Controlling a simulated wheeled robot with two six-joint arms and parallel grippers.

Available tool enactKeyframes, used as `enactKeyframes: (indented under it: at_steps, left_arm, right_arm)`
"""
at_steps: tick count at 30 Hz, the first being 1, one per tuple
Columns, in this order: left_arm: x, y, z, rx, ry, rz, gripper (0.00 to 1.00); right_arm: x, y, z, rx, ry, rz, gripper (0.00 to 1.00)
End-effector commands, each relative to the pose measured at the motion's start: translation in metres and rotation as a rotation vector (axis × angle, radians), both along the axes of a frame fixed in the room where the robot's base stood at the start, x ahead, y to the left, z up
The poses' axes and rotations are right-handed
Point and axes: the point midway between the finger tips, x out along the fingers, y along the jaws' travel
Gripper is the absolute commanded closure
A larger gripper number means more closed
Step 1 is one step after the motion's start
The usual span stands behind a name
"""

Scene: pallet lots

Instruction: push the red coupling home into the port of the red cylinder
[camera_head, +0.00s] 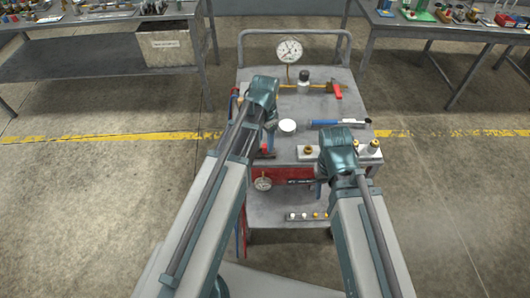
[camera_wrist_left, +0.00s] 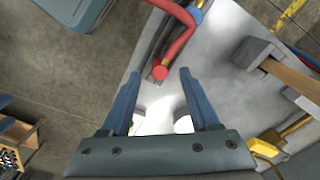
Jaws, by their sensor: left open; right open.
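In the left wrist view a red hose-like part (camera_wrist_left: 179,45) ends in a round red tip (camera_wrist_left: 160,73), probably the red coupling. The tip shows between the fingers of my left gripper (camera_wrist_left: 160,76); they are open and apart on either side of it. I cannot tell how far below them it is. A blue part (camera_wrist_left: 195,16) sits beside the red one. In the head view my left gripper (camera_head: 269,137) is over the cart's left side, near a small red part (camera_head: 265,152). My right gripper (camera_head: 321,184) is over the front right, its fingers mostly hidden. I cannot single out the red cylinder or its port.
The grey cart (camera_head: 345,95) carries a dial gauge (camera_head: 289,50), a red-handled valve (camera_head: 337,90), a white disc (camera_head: 287,125), a blue tool (camera_head: 335,122) and a rail with fittings (camera_head: 306,153). Cluttered benches stand behind left and right.

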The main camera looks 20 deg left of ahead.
Motion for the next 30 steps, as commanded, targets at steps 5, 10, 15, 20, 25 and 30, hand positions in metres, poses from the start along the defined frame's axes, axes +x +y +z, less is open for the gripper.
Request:
enactKeyframes:
  at_steps: [5, 10, 15, 20, 25, 30]
  left_arm:
    - [0.001, 0.000, -0.026, 0.000, 0.000, 0.000, 0.38]
    - [0.000, 0.000, -0.025, 0.000, 0.000, 0.000, 0.38]
    - [0.000, 0.000, -0.025, 0.000, 0.000, 0.000, 0.38]
    - [0.000, 0.000, -0.025, 0.000, 0.000, 0.000, 0.54]
    - [0.000, 0.000, -0.025, 0.000, 0.000, 0.000, 0.85]
    - [0.000, 0.000, -0.025, 0.000, 0.000, 0.000, 1.00]
  right_arm:
    - [0.000, 0.000, -0.026, 0.000, 0.000, 0.000, 0.50]
    - [0.000, 0.000, -0.025, 0.000, 0.000, 0.000, 0.50]
    - [0.000, 0.000, -0.025, 0.000, 0.000, 0.000, 0.50]
    - [0.000, 0.000, -0.025, 0.000, 0.000, 0.000, 0.50]
    - [0.000, 0.000, -0.025, 0.000, 0.000, 0.000, 0.50]
    - [0.000, 0.000, -0.025, 0.000, 0.000, 0.000, 0.50]
